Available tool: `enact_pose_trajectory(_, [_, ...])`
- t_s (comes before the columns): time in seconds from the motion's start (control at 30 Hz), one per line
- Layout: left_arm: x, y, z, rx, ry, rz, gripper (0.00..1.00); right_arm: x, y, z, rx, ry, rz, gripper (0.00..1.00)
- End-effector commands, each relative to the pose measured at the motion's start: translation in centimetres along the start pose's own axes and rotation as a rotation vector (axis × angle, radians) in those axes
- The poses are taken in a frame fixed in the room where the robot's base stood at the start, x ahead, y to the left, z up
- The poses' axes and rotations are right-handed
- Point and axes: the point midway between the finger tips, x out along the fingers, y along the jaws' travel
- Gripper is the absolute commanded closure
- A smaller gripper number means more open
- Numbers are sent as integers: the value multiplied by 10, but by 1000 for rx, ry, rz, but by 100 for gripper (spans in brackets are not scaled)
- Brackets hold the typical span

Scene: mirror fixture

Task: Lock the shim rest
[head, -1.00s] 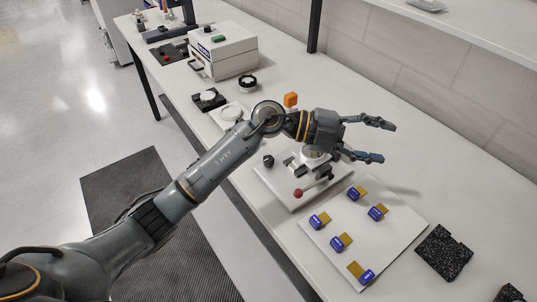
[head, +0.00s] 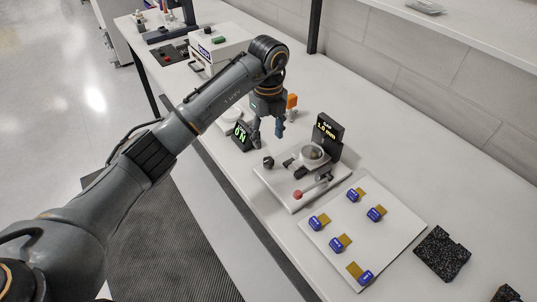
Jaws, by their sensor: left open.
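The mirror fixture (head: 287,193) is a white base plate on the bench. It carries a round mount (head: 312,153), a lever with a red knob (head: 298,194) and a dark knob (head: 268,162). A black upright display (head: 328,133) behind the mount shows yellow text that seems to read a gap of 1.0 mm. I cannot tell which part is the shim rest or whether it is locked. My left gripper (head: 267,136) points down, open and empty, behind and left of the fixture, apart from it. My right gripper is not in view.
A white board (head: 345,262) with several blue-and-gold shims lies in front of the fixture. A small black display (head: 241,136) with green text stands left of my gripper. An orange object (head: 292,101) stands behind it. Black speckled blocks (head: 443,253) lie at right.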

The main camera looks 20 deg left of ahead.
Motion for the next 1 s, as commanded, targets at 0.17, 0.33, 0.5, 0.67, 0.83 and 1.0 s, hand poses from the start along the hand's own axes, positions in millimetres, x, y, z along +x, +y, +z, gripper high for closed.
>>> enact_pose_trajectory(0.17, [38,1,-2,1,4,4,46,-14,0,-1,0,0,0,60])
enact_pose_trajectory(0.33, [66,0,-1,1,4,1,46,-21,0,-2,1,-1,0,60])
enact_pose_trajectory(0.5, [83,0,-1,2,3,-1,46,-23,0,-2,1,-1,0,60])
enact_pose_trajectory(0.67, [88,-1,-1,2,1,-2,46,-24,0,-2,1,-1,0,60])
enact_pose_trajectory(0.83, [88,-1,-1,2,1,-2,46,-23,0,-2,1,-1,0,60])
enact_pose_trajectory(1.0, [87,-1,-1,2,1,-2,77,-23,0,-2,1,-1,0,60])
